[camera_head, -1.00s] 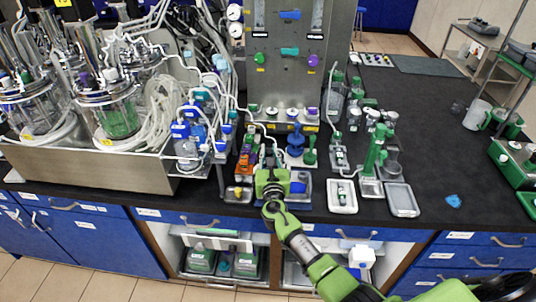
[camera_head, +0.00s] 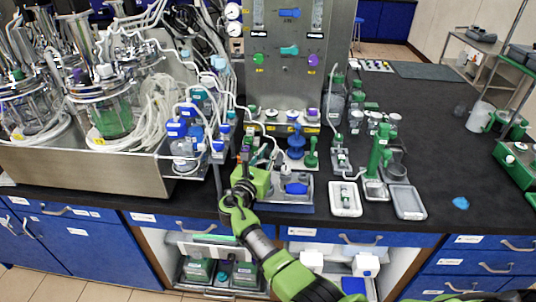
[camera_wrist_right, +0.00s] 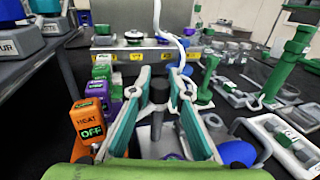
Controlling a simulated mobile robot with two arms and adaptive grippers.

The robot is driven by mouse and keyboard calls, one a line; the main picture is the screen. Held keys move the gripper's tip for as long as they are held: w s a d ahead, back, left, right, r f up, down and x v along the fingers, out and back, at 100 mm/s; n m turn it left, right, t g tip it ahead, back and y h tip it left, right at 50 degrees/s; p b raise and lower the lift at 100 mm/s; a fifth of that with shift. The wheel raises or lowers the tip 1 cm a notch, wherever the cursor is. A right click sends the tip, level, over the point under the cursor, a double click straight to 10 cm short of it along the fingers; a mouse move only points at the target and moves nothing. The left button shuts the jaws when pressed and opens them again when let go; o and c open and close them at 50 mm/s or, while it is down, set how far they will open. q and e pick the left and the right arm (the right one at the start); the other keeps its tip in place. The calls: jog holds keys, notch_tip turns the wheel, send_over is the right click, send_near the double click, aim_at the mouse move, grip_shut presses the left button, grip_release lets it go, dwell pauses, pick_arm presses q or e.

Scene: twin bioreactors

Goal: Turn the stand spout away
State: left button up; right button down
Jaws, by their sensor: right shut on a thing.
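My right gripper (camera_head: 248,178) is at the bench's front edge, left of a grey tray with a blue part (camera_head: 295,188). In the right wrist view its teal fingers (camera_wrist_right: 159,80) are closed around a dark upright post (camera_wrist_right: 157,92) with a rounded top. This post appears to be part of the stand with the spout; the gripper hides it in the head view. I cannot make out which way the spout points. My left gripper is not in view.
An orange HEAT block marked OFF (camera_wrist_right: 88,118) stands close left of the fingers. A blue rounded part (camera_wrist_right: 238,153) is close on the right. A green column stand (camera_head: 378,155) and white tray (camera_head: 345,210) are further right. Glass bioreactors (camera_head: 110,115) stand at left.

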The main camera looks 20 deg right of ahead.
jog(key=shift+s+d+f, duration=0.1)
jog(key=shift+f, duration=0.05)
jog(key=c, duration=1.9)
grip_release()
jog(key=shift+s, duration=0.1)
jog(key=shift+r, duration=0.45)
notch_tip(320, 180, up, 9)
jog(key=shift+r, duration=0.15)
